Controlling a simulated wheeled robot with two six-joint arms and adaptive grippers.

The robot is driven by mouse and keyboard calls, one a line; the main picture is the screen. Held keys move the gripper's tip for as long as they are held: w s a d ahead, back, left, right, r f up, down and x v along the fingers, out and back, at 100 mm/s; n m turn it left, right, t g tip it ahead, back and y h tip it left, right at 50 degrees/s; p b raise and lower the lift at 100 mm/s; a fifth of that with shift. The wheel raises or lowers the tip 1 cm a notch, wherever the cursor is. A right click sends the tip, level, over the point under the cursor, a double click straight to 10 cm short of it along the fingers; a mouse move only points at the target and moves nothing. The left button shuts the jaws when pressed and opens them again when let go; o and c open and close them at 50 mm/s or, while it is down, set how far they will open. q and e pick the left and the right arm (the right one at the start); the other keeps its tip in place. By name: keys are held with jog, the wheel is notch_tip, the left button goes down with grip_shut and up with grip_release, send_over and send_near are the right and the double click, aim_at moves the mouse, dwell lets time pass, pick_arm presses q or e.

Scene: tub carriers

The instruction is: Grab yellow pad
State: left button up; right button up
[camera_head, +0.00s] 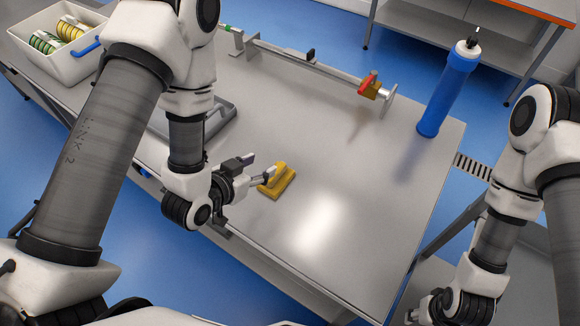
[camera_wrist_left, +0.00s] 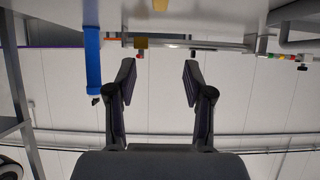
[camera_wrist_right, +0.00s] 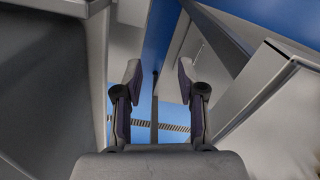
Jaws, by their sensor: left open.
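The yellow pad (camera_head: 278,182) lies on the grey table near its front edge, a stepped block with a raised part at its back. My left gripper (camera_head: 262,167) is open just left of the pad, its fingers pointing at it. The near fingertip overlaps the pad's left end in the head view; I cannot tell whether they touch. In the left wrist view, the open fingers (camera_wrist_left: 160,75) have nothing between them, and a small yellow patch (camera_wrist_left: 160,5), apparently the pad, shows at the top edge. My right gripper (camera_wrist_right: 158,80) is open and empty, away from the pad.
A bar clamp (camera_head: 310,65) with a red part and brown block lies across the back. A blue cylinder (camera_head: 446,95) stands at the right end. A white tub (camera_head: 62,62) with green and yellow items and a grey tray (camera_head: 222,112) are left. Table right of the pad is clear.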

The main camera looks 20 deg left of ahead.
pick_arm(q)
jog(key=b, duration=0.5)
send_near(276, 177)
jog(key=w, duration=0.1)
jog(key=w+f, duration=0.1)
jog(key=w, duration=0.1)
jog(key=shift+a+f, duration=0.1)
jog(key=shift+f, duration=0.2)
jog(key=b+x, duration=0.2)
jog(key=shift+w+f, duration=0.15)
jog(key=shift+f, duration=0.15)
jog(key=x, duration=0.1)
jog(key=p+x, duration=0.1)
jog(key=x, duration=0.1)
jog(key=p+x, duration=0.1)
jog(key=x, duration=0.1)
jog(key=shift+w+d+r, duration=0.2)
jog(key=shift+w+d, duration=0.05)
jog(key=shift+w, duration=0.05)
jog(key=shift+w+f, duration=0.2)
jog(key=shift+f, duration=0.05)
jog(key=shift+s+r, duration=0.1)
grip_shut()
